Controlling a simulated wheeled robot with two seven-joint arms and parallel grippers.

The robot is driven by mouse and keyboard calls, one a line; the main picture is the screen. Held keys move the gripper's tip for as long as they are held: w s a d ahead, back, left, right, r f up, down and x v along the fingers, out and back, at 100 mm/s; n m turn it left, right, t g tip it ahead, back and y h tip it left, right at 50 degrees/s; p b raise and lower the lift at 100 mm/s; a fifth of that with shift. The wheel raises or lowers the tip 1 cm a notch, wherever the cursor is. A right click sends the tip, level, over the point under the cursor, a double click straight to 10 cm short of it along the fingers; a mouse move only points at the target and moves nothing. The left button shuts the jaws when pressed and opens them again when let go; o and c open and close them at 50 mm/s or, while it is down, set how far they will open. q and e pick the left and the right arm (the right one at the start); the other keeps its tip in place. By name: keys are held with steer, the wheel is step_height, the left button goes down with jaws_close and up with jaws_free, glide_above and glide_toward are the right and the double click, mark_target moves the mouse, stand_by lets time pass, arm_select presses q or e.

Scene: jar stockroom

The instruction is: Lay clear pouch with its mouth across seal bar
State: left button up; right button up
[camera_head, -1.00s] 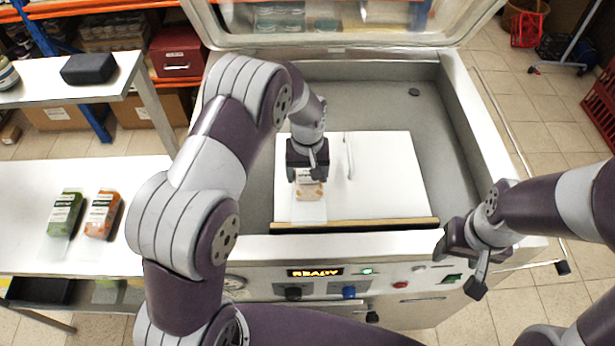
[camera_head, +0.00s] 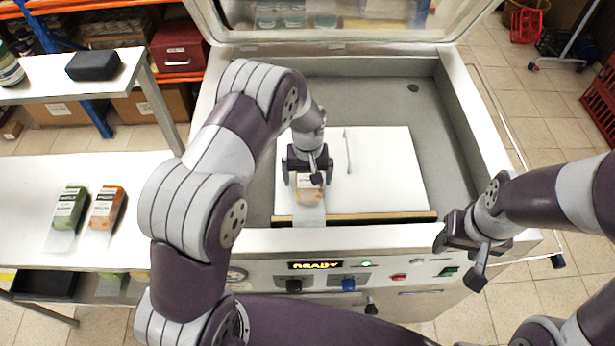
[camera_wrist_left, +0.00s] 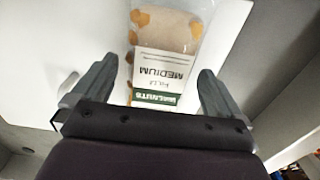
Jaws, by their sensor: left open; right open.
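The clear pouch (camera_head: 309,196), with tan contents and a label, lies on the white plate (camera_head: 385,185) inside the open chamber. Its clear mouth end points toward me and reaches onto the tan and black seal bar (camera_head: 385,217) at the chamber's front. In the left wrist view the pouch (camera_wrist_left: 165,75) shows a white and green label reading "walnuts" and "medium". My left gripper (camera_head: 307,178) is open just above the pouch, one finger on each side and apart from it. My right gripper (camera_head: 466,258) is open and empty, beside the machine's front right corner.
The machine's clear lid (camera_head: 340,18) is raised. Its front panel display (camera_head: 315,265) reads "READY". A green-labelled pouch (camera_head: 68,208) and an orange-labelled pouch (camera_head: 105,208) lie on the white table at left. A black box (camera_head: 93,65) sits on the shelf above.

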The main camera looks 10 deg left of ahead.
mark_target(306, 180)
arm_select(q)
step_height(306, 180, up, 11)
steer(key=b, duration=0.3)
steer(key=s+a+m, duration=0.1)
steer(key=s, duration=0.5)
steer(key=s+a+m+t+b, duration=0.1)
steer(key=s+a, duration=0.1)
steer(key=s, duration=0.4)
steer(key=s+a+m, duration=0.1)
steer(key=s, duration=0.6)
steer(key=shift+a+b, duration=0.15)
steer(key=shift+b, duration=0.25)
steer(key=shift+s+r+p, duration=0.15)
steer(key=shift+r+p, duration=0.2)
steer(key=shift+r, duration=0.1)
